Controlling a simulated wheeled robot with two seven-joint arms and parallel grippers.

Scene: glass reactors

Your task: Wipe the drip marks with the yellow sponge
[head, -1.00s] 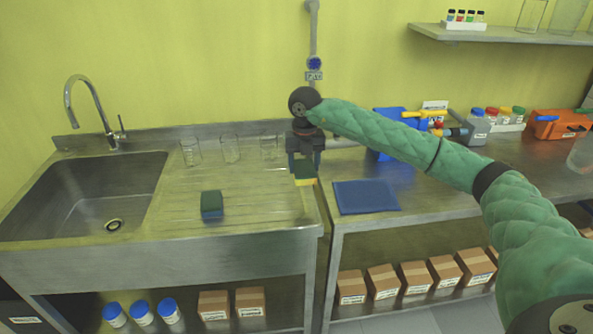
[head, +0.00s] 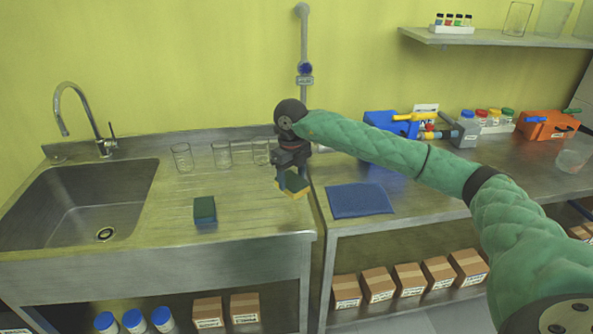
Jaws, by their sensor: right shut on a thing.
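The yellow sponge (head: 293,190) has a dark green top and a yellow lower edge. My right gripper (head: 292,178) is shut on it, over the right end of the ribbed steel drainboard (head: 250,211). I cannot tell whether the sponge touches the surface. A second sponge (head: 204,210), green on top and blue below, lies on the middle of the drainboard. I cannot make out any drip marks clearly. My left gripper is out of view.
Several clear glass beakers (head: 221,154) stand at the back of the drainboard. The sink basin (head: 85,205) is at the left. A folded blue cloth (head: 358,200) lies on the right bench, across a gap. The drainboard's front is clear.

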